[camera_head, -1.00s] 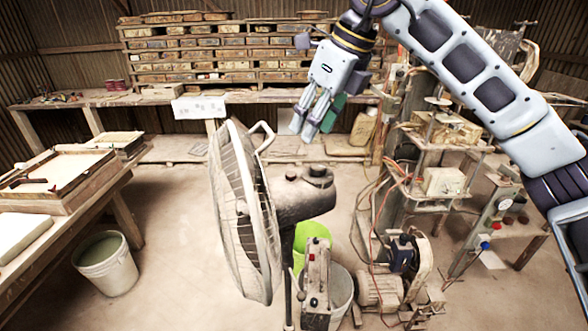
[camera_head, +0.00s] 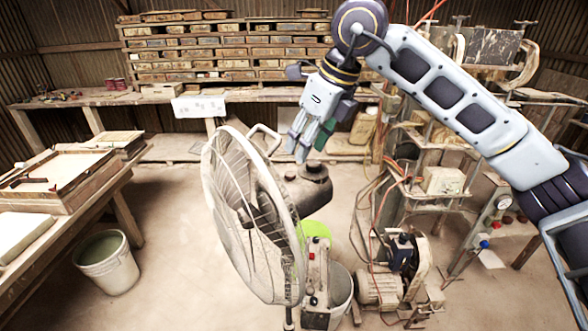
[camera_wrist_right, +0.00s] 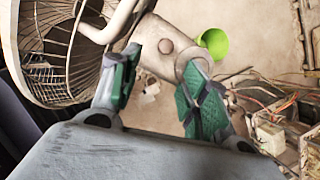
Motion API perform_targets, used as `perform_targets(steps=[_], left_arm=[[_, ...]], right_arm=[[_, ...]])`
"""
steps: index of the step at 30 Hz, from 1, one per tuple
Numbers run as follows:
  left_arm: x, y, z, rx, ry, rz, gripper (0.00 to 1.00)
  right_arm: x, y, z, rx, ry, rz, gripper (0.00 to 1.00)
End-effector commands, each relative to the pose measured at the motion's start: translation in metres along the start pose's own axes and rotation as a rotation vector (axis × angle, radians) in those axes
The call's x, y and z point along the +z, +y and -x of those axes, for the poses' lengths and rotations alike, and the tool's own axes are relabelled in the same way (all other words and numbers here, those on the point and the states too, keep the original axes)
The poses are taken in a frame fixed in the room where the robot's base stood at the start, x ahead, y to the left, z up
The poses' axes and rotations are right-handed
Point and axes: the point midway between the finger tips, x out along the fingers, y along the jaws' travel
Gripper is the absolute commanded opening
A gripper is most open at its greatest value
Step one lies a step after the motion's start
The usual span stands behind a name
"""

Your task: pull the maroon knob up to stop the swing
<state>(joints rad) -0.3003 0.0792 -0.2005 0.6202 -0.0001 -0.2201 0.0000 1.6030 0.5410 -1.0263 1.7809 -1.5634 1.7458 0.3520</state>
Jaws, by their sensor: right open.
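The fan's grey motor housing (camera_head: 305,195) sits behind its round cage (camera_head: 240,215). A dark round knob (camera_head: 314,170) stands on top at the housing's rear; its maroon colour does not show clearly. My right gripper (camera_head: 304,153) is open, pointing down just above the housing, close to the knob. In the right wrist view, the open green-padded fingers (camera_wrist_right: 160,88) straddle part of the housing (camera_wrist_right: 152,42). The round top (camera_wrist_right: 190,56) at its rear lies by the right finger, which partly covers it. I see no contact. My left gripper is out of view.
A curved handle (camera_head: 264,138) rises at the cage's top, left of my fingers. A lime green bucket (camera_head: 318,230) is below the fan. Machinery (camera_head: 440,180) with hoses stands right. A worktable (camera_head: 70,185) and white bucket (camera_head: 107,265) are left, with open floor between.

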Motion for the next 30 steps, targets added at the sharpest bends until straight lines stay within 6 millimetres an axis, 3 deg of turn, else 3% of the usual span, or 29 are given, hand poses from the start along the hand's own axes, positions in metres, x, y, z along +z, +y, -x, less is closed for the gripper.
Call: perform_targets(steps=[18, 30], left_arm=[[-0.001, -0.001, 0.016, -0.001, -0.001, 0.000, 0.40], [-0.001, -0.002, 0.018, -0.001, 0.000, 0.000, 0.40]], right_arm=[[0.000, 0.000, -0.078, 0.002, 0.001, 0.000, 0.45], [0.000, 0.000, -0.093, 0.001, -0.001, 0.000, 0.45]])
